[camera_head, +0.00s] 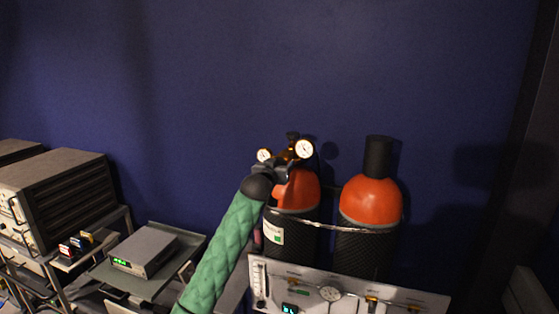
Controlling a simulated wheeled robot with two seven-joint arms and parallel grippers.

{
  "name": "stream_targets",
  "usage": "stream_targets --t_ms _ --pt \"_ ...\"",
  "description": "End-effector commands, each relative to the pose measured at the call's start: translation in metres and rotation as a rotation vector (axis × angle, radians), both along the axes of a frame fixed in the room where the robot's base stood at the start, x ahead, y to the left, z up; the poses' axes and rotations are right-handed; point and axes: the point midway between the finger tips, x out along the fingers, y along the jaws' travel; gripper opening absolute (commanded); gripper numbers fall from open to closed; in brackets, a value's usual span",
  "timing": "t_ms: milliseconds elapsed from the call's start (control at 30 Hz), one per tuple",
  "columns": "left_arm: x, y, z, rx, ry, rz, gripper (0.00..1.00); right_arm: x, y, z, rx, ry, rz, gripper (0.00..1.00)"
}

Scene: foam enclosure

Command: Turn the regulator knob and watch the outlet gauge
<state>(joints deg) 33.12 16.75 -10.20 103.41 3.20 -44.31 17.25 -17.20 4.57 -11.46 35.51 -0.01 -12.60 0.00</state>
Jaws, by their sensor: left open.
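The brass regulator (287,155) sits on top of the left gas cylinder, with one round white gauge (264,155) on its left and a larger one (304,149) on its right. The gauge readings are too small to tell. My left arm, in a green quilted sleeve, comes up from below. My left gripper (270,170) is open right in front of the regulator and hides its lower front. The regulator knob is not clearly visible behind the gripper, and I cannot tell whether the fingers touch it. My right gripper is not in view.
Two orange-topped cylinders stand against the blue wall, held by a strap; the right one (371,203) has a black cap. A white panel (345,292) with a gauge and fittings stands before them. Left are an instrument box (143,250) and a large equipment rack (62,195).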

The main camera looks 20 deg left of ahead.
Motion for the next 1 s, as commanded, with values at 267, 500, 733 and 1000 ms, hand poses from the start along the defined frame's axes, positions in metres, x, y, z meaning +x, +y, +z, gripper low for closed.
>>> stream_targets --t_ms 267,500,733,1000 --pt "0.0052 -0.0002 -0.0011 0.0 0.001 0.0 0.63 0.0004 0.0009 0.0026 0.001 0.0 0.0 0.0" --pt "0.005 -0.0002 -0.001 0.0 0.001 0.0 0.36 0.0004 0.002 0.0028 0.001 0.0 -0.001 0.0" --pt "0.005 -0.0001 -0.0011 0.003 0.001 0.0 0.21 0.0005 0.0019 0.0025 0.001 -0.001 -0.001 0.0" --pt "0.0049 -0.0001 -0.0021 0.079 -0.003 0.0 0.21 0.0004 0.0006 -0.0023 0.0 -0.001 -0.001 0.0"
